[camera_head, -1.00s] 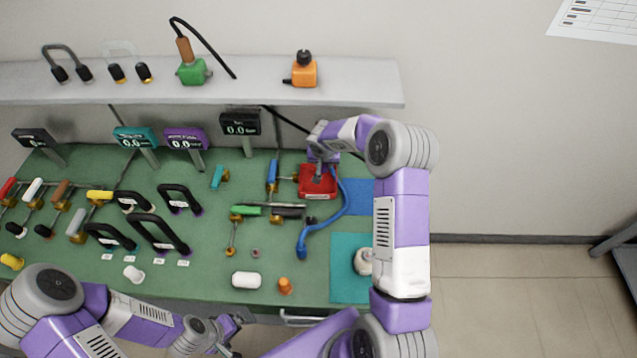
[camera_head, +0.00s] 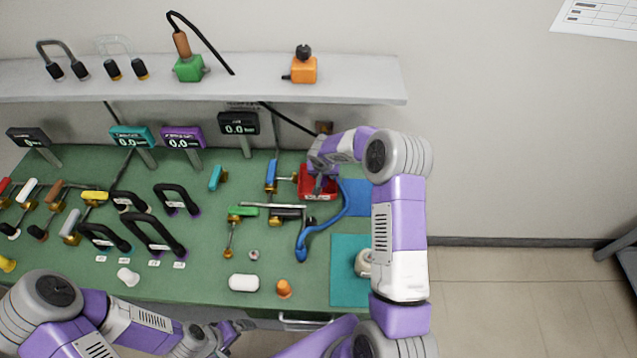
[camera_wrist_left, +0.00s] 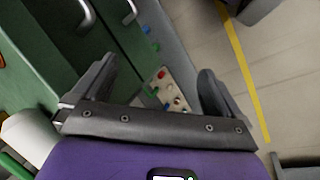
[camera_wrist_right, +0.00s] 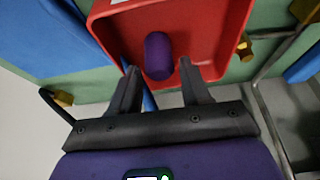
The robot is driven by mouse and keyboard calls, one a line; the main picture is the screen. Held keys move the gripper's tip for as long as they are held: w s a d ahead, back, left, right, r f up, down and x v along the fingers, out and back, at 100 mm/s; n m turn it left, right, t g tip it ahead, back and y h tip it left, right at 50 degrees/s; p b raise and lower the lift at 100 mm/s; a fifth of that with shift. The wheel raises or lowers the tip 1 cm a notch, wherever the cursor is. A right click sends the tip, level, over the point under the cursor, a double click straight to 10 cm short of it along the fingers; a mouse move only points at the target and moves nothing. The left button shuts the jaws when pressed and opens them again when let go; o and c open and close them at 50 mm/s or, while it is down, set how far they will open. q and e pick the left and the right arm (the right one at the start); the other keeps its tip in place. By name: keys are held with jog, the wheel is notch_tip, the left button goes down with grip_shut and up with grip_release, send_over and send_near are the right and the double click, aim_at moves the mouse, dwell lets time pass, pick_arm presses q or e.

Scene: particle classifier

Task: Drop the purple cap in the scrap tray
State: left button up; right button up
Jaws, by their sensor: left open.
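The red scrap tray (camera_head: 304,185) stands at the back right of the green bench; it also shows in the right wrist view (camera_wrist_right: 230,25). My right gripper (camera_head: 319,182) points down over it. In the right wrist view, the purple cap (camera_wrist_right: 158,55) shows inside the tray's outline, just beyond my right fingertips (camera_wrist_right: 160,68). The fingers are parted, with a gap on each side of the cap; whether it rests on the tray floor is hard to tell. My left gripper (camera_head: 238,326) is open and empty at the bench's front edge, above a panel of coloured buttons (camera_wrist_left: 168,92).
A blue hose (camera_head: 328,229) curves in front of the tray. Valve handles, including a green one (camera_head: 242,211), stand left of it. A teal mat (camera_head: 347,270), a white capsule (camera_head: 244,283) and an orange plug (camera_head: 284,288) lie nearer the front. A shelf (camera_head: 350,84) runs behind.

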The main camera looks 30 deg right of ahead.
aim_at(323, 191)
jog(key=shift+o, duration=1.2)
jog(key=v, duration=0.7)
jog(key=shift+r, duration=0.3)
